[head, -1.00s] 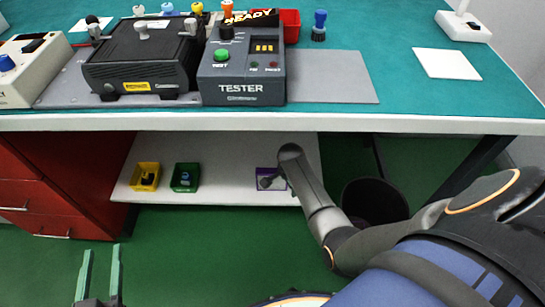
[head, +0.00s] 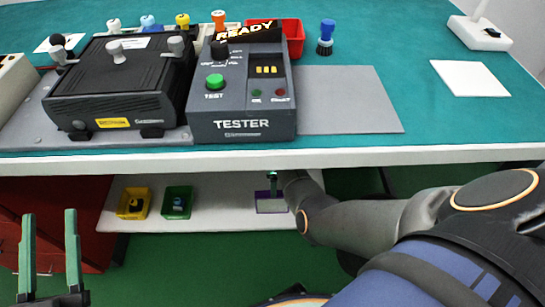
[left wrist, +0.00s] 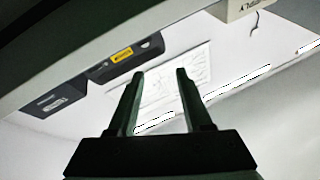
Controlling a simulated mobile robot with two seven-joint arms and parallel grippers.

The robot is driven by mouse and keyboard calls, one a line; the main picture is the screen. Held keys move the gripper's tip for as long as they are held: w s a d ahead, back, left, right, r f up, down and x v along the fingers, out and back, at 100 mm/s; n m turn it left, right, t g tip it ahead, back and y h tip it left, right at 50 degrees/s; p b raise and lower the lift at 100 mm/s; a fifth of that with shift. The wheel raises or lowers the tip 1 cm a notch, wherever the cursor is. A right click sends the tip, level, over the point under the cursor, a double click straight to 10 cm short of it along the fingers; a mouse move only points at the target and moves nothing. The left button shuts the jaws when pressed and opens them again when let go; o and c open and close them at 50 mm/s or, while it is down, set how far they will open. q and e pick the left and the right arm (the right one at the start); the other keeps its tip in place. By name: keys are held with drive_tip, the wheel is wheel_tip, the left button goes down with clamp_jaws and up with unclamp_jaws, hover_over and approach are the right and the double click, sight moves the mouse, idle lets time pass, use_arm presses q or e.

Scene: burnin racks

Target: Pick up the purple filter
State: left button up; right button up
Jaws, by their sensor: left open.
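A small purple bin (head: 272,211) sits on the white lower shelf under the bench in the head view. I cannot make out a purple filter in it; its inside looks pale, and my arm partly covers it. My right arm reaches under the bench edge. The green fingers of my right gripper (head: 273,184) hang just above the bin, too small and hidden to show whether they hold anything. My left gripper (head: 50,215) is open and empty at the lower left, in front of the red drawers. Its two spread fingers also show in the left wrist view (left wrist: 157,75).
A yellow bin (head: 121,208) and a green bin (head: 166,210) stand left on the shelf. The bench edge (head: 400,157) overhangs it. A tester (head: 240,135), a black box (head: 120,80) and a red bin (head: 296,38) stand on top.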

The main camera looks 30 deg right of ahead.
sight(272, 199)
drive_tip(key=shift+f+b, duration=0.65)
drive_tip(key=shift+f, duration=0.1)
use_arm(q)
drive_tip(key=s+d+r+m+t+h+b, duration=0.1)
drive_tip(key=s+r+m+h+b, duration=0.35)
drive_tip(key=s+r+h, duration=0.2)
use_arm(e)
wheel_tip(272, 199, down, 3)
drive_tip(key=shift+f+p, duration=0.2)
drive_tip(key=shift+p, duration=0.25)
drive_tip(key=shift+f+b, duration=0.7)
drive_tip(key=shift+b, duration=0.1)
wheel_tip(272, 199, down, 5)
drive_tip(key=b, duration=0.5)
drive_tip(key=shift+a+b, duration=0.15)
drive_tip(key=shift+b, duration=0.25)
use_arm(q)
wheel_tip(272, 199, down, 9)
drive_tip(key=w+d, duration=0.1)
drive_tip(key=shift+r+h, duration=0.15)
drive_tip(key=shift+h, duration=0.2)
use_arm(e)
drive_tip(key=shift+r, duration=0.15)
use_arm(q)
drive_tip(key=shift+d, duration=0.1)
use_arm(e)
drive_tip(key=shift+c, duration=0.4)
clamp_jaws()
